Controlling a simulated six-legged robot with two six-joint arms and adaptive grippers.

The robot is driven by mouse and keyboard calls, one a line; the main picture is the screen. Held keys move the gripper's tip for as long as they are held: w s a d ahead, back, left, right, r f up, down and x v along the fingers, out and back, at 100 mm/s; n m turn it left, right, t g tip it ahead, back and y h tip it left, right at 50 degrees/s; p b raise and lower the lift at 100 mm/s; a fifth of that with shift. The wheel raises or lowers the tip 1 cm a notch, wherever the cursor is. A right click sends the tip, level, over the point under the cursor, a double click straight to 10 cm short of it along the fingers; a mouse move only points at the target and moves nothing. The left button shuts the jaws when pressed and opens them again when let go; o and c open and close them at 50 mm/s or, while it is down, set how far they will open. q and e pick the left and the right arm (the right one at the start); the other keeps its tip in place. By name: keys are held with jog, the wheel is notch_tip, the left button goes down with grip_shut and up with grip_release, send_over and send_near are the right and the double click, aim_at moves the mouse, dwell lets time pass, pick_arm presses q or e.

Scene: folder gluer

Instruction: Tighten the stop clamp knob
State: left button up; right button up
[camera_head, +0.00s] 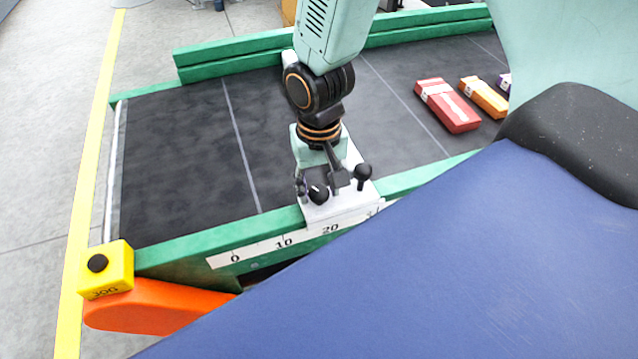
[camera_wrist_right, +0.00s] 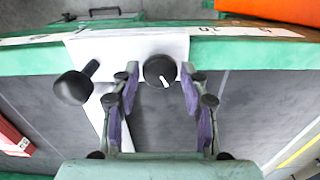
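The stop clamp is a white block (camera_head: 345,207) on the green rail beside the number scale; it also shows in the right wrist view (camera_wrist_right: 112,47). Its round black knob (camera_head: 318,195) carries a white pointer line and shows in the wrist view (camera_wrist_right: 158,72). A black ball-ended handle (camera_head: 362,172) stands beside it, also in the wrist view (camera_wrist_right: 74,87). My right gripper (camera_head: 321,184) points down at the clamp. In the wrist view its fingers (camera_wrist_right: 160,76) are apart, one on each side of the knob, with narrow gaps. My left gripper is not in view.
The dark belt (camera_head: 180,150) runs between green rails. Red (camera_head: 447,105) and orange (camera_head: 484,97) cartons lie on it to the right. A yellow JOG button box (camera_head: 106,270) and an orange guard (camera_head: 155,306) are at front left. A large blue surface hides the lower right.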

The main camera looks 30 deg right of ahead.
aim_at(320, 192)
jog(key=shift+s, duration=0.1)
jog(key=shift+c, duration=1.3)
jog(key=c, duration=0.5)
jog(key=shift+r+m+p, duration=0.1)
jog(key=shift+m+p, duration=0.2)
jog(key=shift+m, duration=0.5)
jog(key=o, duration=1.2)
notch_tip(320, 192, up, 12)
